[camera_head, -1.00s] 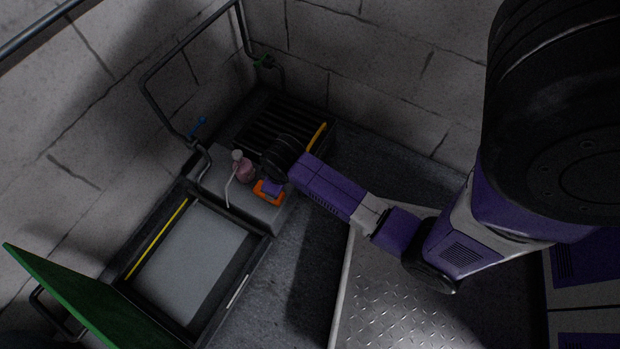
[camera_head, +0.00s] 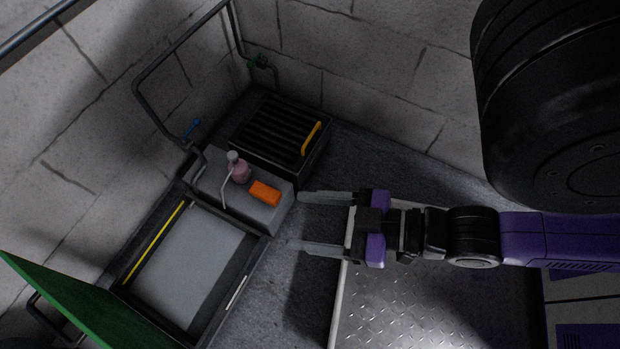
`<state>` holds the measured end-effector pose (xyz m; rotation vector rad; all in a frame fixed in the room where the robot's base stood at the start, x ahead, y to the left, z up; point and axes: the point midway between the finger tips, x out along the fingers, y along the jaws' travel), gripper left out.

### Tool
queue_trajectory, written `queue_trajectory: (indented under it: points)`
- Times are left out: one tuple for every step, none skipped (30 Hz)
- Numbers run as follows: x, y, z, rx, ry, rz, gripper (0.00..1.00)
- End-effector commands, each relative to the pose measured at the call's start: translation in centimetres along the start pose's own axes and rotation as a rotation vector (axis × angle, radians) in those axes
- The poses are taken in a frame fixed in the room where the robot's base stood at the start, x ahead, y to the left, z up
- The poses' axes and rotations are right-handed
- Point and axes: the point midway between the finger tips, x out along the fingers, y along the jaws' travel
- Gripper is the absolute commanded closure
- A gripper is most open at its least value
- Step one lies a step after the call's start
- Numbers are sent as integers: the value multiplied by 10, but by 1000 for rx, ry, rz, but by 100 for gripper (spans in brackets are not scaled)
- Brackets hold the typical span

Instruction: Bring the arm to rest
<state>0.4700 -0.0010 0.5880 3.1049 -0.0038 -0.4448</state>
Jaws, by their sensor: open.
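My gripper (camera_head: 296,220) is open and empty. Its two long grey fingers point left, spread well apart, over the gap between the grey block and the metal plate. My arm stretches in from the right side of the view. An orange block (camera_head: 265,193) lies on the grey ledge (camera_head: 262,212), just left of my upper fingertip and apart from it.
A pink bottle (camera_head: 240,172) stands beside the orange block. A slatted black crate (camera_head: 273,128) with a yellow handle (camera_head: 312,138) sits behind. A grey-floored basin (camera_head: 190,265) with a green lid (camera_head: 85,315) is at left. A treaded metal plate (camera_head: 400,310) lies below my arm.

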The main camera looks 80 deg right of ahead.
Motion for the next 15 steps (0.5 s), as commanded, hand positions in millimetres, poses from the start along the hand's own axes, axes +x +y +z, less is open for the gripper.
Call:
queue_trajectory:
  points:
    - [-3, -1, -4, 4, 8, -3, 35]
    - [-4, -2, -5, 5, 12, -3, 35]
    - [-4, -2, -6, 6, 15, -4, 35]
    - [-4, -2, -7, 6, 16, -4, 35]
    - [-4, -2, -7, 6, 16, -4, 35]
    - [-4, -2, -7, 6, 16, -4, 35]
    - [-4, -2, -6, 6, 15, -4, 35]
    - [-4, -2, -6, 6, 15, -4, 35]
    - [-4, -2, -6, 5, 15, -3, 35]
    - [-4, -2, -6, 5, 15, -3, 35]
    - [-4, -2, -7, 5, 15, -3, 35]
    - [-4, -2, -9, 5, 15, -3, 35]
    - [-5, -2, -10, 5, 14, -3, 35]
    - [-6, -1, -13, 5, 14, -3, 35]
    - [-7, -1, -17, 5, 14, -3, 35]
